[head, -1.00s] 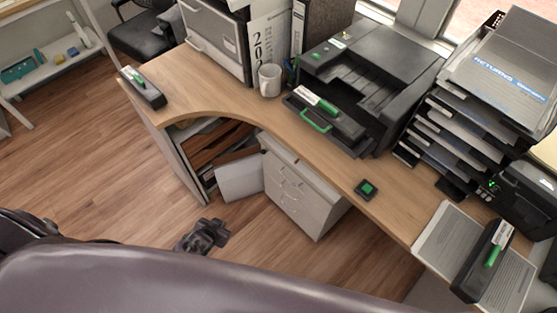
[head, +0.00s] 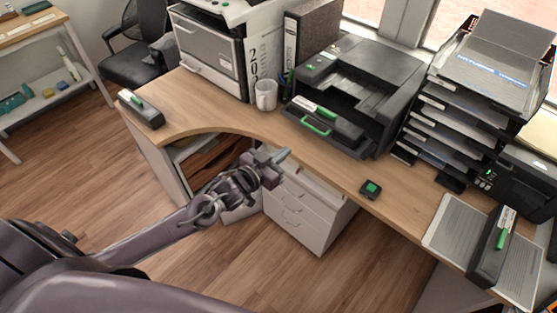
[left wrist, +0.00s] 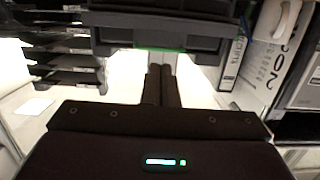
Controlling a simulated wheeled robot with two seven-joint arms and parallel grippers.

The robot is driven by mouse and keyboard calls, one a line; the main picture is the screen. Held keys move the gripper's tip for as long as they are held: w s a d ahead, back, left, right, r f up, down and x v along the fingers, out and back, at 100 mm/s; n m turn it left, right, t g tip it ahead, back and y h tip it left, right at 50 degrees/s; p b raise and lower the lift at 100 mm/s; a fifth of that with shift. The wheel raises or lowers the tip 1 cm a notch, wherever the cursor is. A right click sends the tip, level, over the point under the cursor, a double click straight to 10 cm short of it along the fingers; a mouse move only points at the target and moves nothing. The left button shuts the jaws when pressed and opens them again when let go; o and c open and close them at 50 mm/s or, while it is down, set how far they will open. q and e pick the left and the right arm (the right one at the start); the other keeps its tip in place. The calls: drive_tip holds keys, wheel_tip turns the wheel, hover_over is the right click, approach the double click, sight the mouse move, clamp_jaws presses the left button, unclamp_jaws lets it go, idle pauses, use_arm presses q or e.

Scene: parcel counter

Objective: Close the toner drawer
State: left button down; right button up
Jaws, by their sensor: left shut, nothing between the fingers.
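The black printer (head: 365,80) stands on the desk with its toner drawer (head: 338,127) pulled out toward me. The drawer has a green handle (head: 316,124) on its front, and a black toner cartridge with a white label and green part (head: 315,106) lies in it. My left gripper (head: 284,155) is shut and empty, in front of the desk edge, below and left of the drawer and apart from it. In the left wrist view the shut fingers (left wrist: 162,70) point toward the drawer front (left wrist: 120,38), seen upside down. My right gripper is not in view.
Other cartridges lie on the desk at the left (head: 141,109) and on a grey mat (head: 450,228) at the right. A mug (head: 266,94) stands left of the printer. A paper-tray stack (head: 450,130) stands right of it. A small green-topped black box (head: 370,189) lies in front.

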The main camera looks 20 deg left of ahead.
use_arm(q)
drive_tip(key=r+b+x, duration=0.1)
drive_tip(key=b+x, duration=0.3)
drive_tip(key=x, duration=0.5)
drive_tip(key=shift+r, duration=0.2)
drive_tip(key=shift+w, duration=0.2)
